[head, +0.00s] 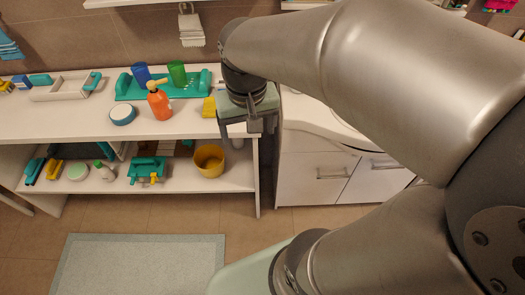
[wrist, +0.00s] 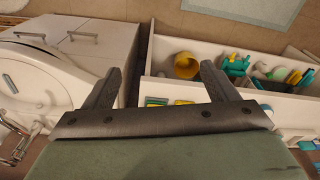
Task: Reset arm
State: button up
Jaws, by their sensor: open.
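My arm reaches in from the right of the head view. My gripper (head: 254,122) hangs near the right end of the white shelf unit (head: 60,121), by the gap beside the white cabinet (head: 310,179). In the wrist view my gripper (wrist: 160,74) shows two dark fingers spread wide apart. Nothing is between them. The white cabinet also shows at the upper left of the wrist view (wrist: 98,55), and the shelf unit lies to the right. I cannot tell the exact height of the fingers over the shelf edge.
A yellow pot (head: 209,160) stands on the lower shelf. A pale mat (head: 140,262) lies on open floor.

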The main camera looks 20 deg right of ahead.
jog(key=s+d+f+n, duration=0.1)
jog(key=s+f, duration=0.2)
jog(key=s, duration=0.4)
jog(key=shift+f+n, duration=0.3)
jog(key=shift+f, duration=0.1)
dwell(0.4)
